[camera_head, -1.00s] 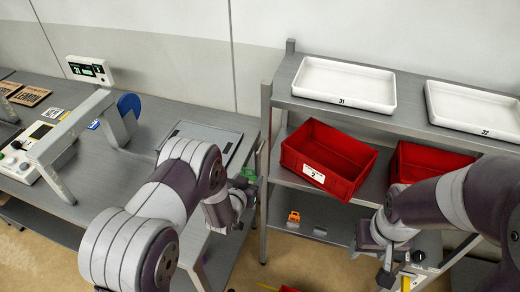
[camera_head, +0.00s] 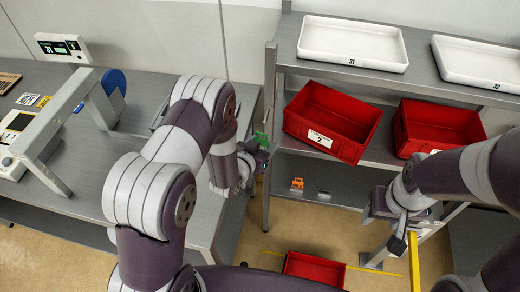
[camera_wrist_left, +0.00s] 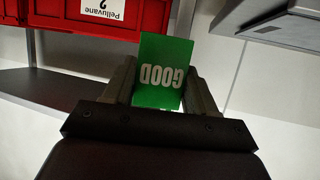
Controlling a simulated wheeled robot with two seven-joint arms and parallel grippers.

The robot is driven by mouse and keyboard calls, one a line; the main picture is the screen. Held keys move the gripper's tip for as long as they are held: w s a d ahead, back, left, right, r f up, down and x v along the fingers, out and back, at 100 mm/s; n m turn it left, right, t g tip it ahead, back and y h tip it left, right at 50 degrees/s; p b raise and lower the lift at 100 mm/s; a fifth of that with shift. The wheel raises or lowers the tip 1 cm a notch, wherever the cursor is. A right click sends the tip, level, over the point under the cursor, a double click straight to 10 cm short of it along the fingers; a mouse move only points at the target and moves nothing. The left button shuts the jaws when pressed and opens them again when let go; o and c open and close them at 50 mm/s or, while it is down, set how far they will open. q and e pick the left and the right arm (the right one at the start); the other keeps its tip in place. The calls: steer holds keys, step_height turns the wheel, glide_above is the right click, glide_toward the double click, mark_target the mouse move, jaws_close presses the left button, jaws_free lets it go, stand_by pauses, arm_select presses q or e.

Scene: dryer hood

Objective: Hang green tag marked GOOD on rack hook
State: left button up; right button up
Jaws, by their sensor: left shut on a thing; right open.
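The green tag (camera_wrist_left: 163,72) marked GOOD is held between the fingers of my left gripper (camera_wrist_left: 160,90); its lettering appears upside down in the left wrist view. In the head view the tag (camera_head: 262,138) shows as a small green patch at my left gripper (camera_head: 264,150), close to the rack's left front post (camera_head: 268,130). I cannot make out a hook on the rack. My right gripper (camera_head: 398,238) is open and empty, low in front of the rack's right part.
The rack holds white trays (camera_head: 352,45) on top and red bins (camera_head: 333,118) on the middle shelf. An orange item (camera_head: 297,184) lies on the lower shelf. Another red bin (camera_head: 314,268) is low in front. A grey worktable (camera_head: 70,170) stands at left.

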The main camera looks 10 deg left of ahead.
mark_target(271, 121)
arm_select(q)
steer(key=shift+w+a+f+b, duration=0.1)
steer(key=shift+w+f+b, duration=0.3)
steer(key=shift+w, duration=1.15)
steer(key=shift+w+a+f+b, duration=0.15)
steer(key=shift+w+b, duration=0.6)
steer(key=shift+w, duration=0.8)
steer(key=shift+w+f+b, duration=0.25)
steer(key=shift+w+b, duration=0.3)
steer(key=shift+w, duration=1)
arm_select(e)
steer(key=shift+a+f, duration=0.15)
steer(key=shift+f, duration=0.75)
steer(key=shift+a+f, duration=0.1)
steer(key=shift+f, duration=0.8)
arm_select(q)
steer(key=o, duration=1.1)
steer(key=shift+s, duration=0.1)
